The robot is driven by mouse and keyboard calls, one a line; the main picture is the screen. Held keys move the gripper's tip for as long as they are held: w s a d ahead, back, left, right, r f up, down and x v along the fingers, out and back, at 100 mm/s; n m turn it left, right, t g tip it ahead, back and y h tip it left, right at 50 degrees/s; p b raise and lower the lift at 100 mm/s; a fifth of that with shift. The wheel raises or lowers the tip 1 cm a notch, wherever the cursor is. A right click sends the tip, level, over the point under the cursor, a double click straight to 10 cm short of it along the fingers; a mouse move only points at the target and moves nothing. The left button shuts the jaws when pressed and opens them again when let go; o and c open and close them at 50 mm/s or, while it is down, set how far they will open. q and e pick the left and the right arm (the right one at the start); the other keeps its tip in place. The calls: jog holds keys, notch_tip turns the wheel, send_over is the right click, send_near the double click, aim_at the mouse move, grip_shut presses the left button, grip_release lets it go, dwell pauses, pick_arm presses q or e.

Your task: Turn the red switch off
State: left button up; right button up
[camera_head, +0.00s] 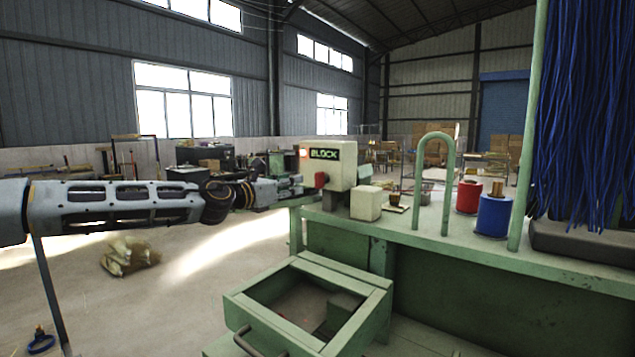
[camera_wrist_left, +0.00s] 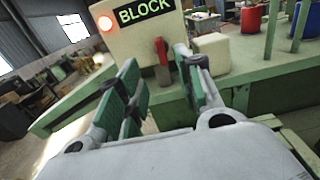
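The red switch (camera_head: 321,180) sits on the left side of a cream control box (camera_head: 340,177) on the green workbench. In the left wrist view the red switch (camera_wrist_left: 161,50) points upward below the lit green "BLOCK" sign. A round lamp (camera_wrist_left: 105,23) beside the sign glows red. My left gripper (camera_head: 297,187) is just left of the switch in the head view. In the wrist view its green-padded fingers (camera_wrist_left: 164,80) are open and empty, with the switch appearing between and beyond them. My right gripper is not in view.
An open green drawer (camera_head: 310,305) juts out below the bench. A cream block (camera_head: 366,203), a red spool (camera_head: 468,196) and a blue spool (camera_head: 493,216) stand to the right. A green hoop (camera_head: 420,185) rises from the bench, and blue bristles (camera_head: 585,110) hang at far right.

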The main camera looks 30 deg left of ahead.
aim_at(316, 177)
pick_arm(q)
jog(key=shift+w+d+p, duration=0.15)
jog(key=shift+w+p, duration=0.1)
jog(key=shift+w, duration=1.55)
jog(key=shift+w+d+p, duration=0.1)
jog(key=shift+w+p, duration=0.15)
jog(key=shift+w, duration=1.5)
jog(key=shift+w+d, duration=0.15)
jog(key=shift+w, duration=1.5)
jog(key=shift+w+d, duration=0.15)
jog(key=shift+w, duration=1.45)
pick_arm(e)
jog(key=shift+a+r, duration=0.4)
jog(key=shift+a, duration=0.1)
pick_arm(q)
jog(key=shift+w+r, duration=0.1)
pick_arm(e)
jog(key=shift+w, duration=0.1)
